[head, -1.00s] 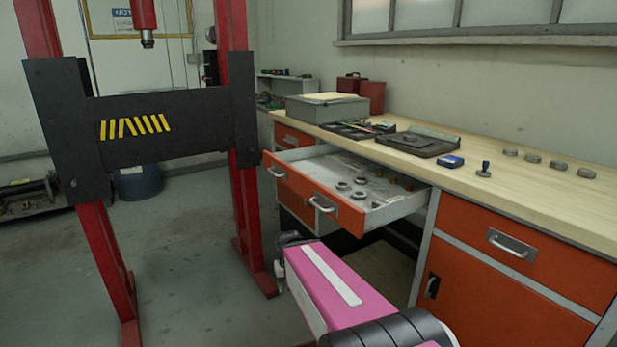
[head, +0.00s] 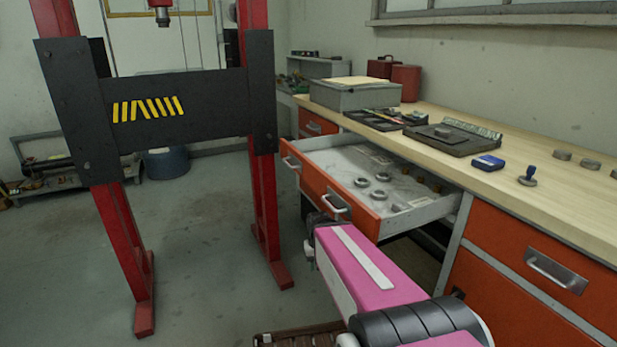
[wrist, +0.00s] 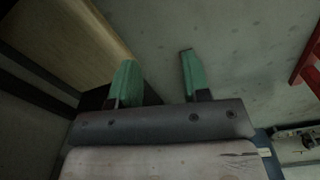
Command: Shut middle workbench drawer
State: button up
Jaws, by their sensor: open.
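The middle workbench drawer (head: 348,203) is pulled well out. It has an orange front with two metal handles, and several round metal parts lie inside. My gripper (head: 312,245) is at the end of my pink arm, just in front of and below the drawer's front in the head view, partly hidden by the arm. In the wrist view my gripper (wrist: 158,62) shows two green fingers spread apart with nothing between them. I cannot tell whether it touches the drawer.
A red press frame (head: 264,200) stands left of the drawer, close to my gripper. The workbench top (head: 545,150) holds a grey box (head: 355,96), trays and small parts. A brown slatted object (head: 300,338) lies low in front. Floor between the press legs is clear.

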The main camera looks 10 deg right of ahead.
jog(key=shift+w+a+r+n+h, duration=0.1)
jog(key=shift+w+n+h, duration=0.2)
jog(key=shift+w+n, duration=0.2)
jog(key=c, duration=0.5)
jog(key=w+r+n+h, duration=0.1)
jog(key=n, duration=0.1)
jog(key=w+r+n+h, duration=0.1)
jog(key=w+n, duration=0.1)
jog(key=w+a+n+h, duration=0.1)
jog(key=shift+w+r+n+h, duration=0.4)
grip_shut()
jog(key=n+t+h, duration=0.5)
jog(key=n+h, duration=0.8)
jog(key=n, duration=0.1)
send_near(303, 167)
jog(key=x, duration=0.7)
jog(key=shift+w+d+f, duration=0.1)
jog(key=shift+w+d, duration=0.1)
jog(key=shift+d, duration=0.05)
